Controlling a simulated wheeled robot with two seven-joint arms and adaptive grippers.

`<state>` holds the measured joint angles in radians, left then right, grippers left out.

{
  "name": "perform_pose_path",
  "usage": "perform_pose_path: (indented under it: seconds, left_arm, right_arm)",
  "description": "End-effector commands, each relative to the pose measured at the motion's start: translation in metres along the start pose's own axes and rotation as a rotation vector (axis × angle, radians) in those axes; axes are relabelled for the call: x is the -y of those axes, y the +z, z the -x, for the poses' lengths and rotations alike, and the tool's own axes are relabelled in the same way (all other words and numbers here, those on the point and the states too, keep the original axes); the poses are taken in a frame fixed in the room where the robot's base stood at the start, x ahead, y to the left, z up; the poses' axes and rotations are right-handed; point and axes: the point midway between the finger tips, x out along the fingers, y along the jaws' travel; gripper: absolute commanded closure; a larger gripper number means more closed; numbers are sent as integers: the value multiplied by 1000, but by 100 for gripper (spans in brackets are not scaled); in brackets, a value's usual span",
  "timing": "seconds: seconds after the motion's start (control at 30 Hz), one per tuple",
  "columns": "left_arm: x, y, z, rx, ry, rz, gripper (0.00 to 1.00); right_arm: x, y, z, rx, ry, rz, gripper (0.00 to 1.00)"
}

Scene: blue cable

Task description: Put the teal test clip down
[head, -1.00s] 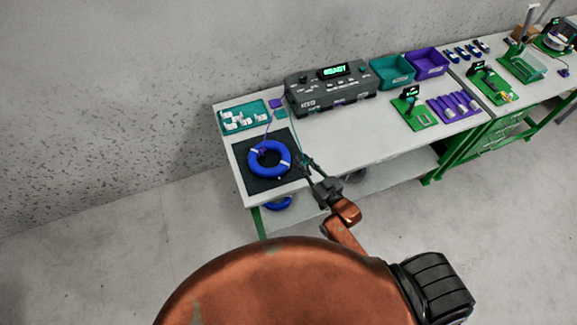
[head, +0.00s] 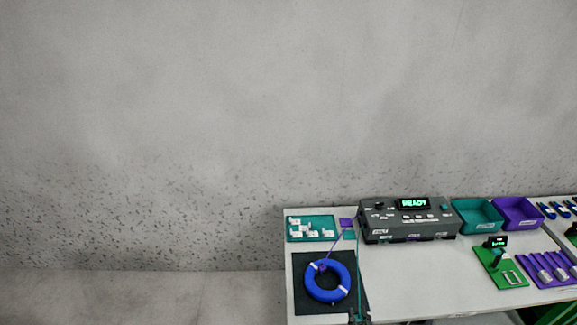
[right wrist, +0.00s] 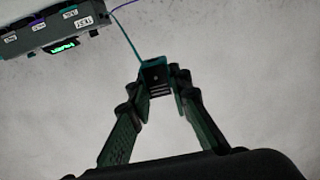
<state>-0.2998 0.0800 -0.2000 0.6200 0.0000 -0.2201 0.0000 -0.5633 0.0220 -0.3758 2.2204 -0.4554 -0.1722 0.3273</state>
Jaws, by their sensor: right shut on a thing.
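The teal test clip (right wrist: 153,66) is held between the fingertips of my right gripper (right wrist: 158,84) in the right wrist view. My right gripper is shut on it. A thin teal lead (right wrist: 126,36) runs from the clip up to the grey tester. In the head view the teal lead (head: 359,275) hangs from the tester past the right part of the black mat, and only a dark bit of my right gripper shows at the bottom edge. A small teal pad (head: 349,236) lies left of the tester. My left gripper is not in view.
The grey tester (head: 408,218) reads READY. The blue cable coil (head: 312,284) lies on the black mat (head: 303,302). A purple pad (head: 346,223), a teal tray (head: 294,236) of white parts, and teal (head: 477,228) and purple bins (head: 518,226) stand around. The bench middle (head: 420,275) is clear.

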Motion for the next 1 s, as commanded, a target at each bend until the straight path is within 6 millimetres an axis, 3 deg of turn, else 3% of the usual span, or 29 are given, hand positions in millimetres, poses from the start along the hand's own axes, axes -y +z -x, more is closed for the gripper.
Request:
perform_pose_path:
  seconds: [0.2,0.4,1.0]
  left_arm:
    - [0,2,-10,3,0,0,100]
    - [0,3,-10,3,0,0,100]
    - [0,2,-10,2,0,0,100]
  right_arm:
    - [-1,-22,19,-8,89,-3,100]
    - [-2,-28,23,-10,109,-3,100]
    - [-1,-20,24,-10,105,1,100]
